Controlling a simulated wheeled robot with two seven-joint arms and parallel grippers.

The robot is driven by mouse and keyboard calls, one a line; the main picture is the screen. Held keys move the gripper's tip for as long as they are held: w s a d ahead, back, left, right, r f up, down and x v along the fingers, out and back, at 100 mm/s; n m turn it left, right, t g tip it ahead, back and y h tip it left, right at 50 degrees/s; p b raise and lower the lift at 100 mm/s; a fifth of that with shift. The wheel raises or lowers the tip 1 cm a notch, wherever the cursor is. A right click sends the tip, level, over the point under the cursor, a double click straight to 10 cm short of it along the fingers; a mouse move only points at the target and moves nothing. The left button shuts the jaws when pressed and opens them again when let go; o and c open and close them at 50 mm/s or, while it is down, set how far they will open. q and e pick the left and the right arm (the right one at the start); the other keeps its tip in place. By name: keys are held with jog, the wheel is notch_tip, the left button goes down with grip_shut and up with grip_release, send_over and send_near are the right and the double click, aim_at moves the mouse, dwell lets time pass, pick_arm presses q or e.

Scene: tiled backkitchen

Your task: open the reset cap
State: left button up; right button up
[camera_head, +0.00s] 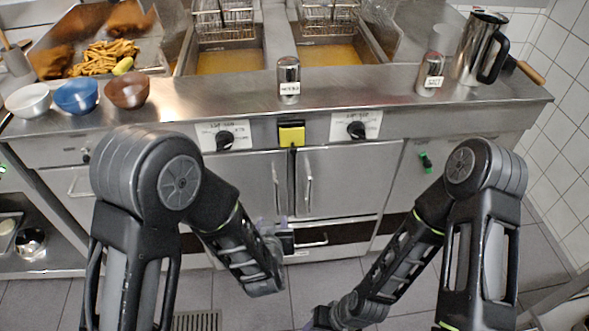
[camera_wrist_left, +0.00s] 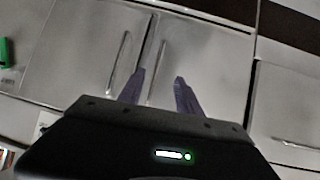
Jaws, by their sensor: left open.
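A small yellow cap (camera_head: 291,133) sits on the fryer's front panel, between two labelled knobs. It looks closed, and a dark part hangs just below it. My left gripper (camera_head: 281,226) is below the cap, in front of the lower cabinet doors, apart from the cap. In the left wrist view its two fingers (camera_wrist_left: 158,84) are spread with nothing between them, facing the steel doors. The cap does not show in that view. My right forearm reaches toward the bottom edge of the head view; its gripper fingers are out of frame.
Black knobs (camera_head: 224,140) and (camera_head: 357,130) flank the cap. Door handles (camera_head: 308,188) stick out below. Shakers (camera_head: 288,78), bowls (camera_head: 77,96) and a steel jug (camera_head: 479,48) stand on the counter. Floor ahead is clear.

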pick_arm(q)
jog(key=w+d+r+t+b, duration=0.2)
jog(key=d+r+t, duration=0.25)
jog(key=r, duration=0.45)
jog(key=t+y+b, duration=0.1)
jog(key=t+y, duration=0.1)
send_near(294, 153)
jog(key=shift+w+a+n, duration=0.1)
jog(key=shift+w+n, duration=0.2)
pick_arm(e)
notch_tip(294, 153, down, 5)
jog(key=shift+r, duration=0.1)
pick_arm(q)
jog(key=shift+w+a, duration=0.2)
jog(key=shift+w, duration=3.75)
jog(key=shift+c, duration=0.3)
grip_shut()
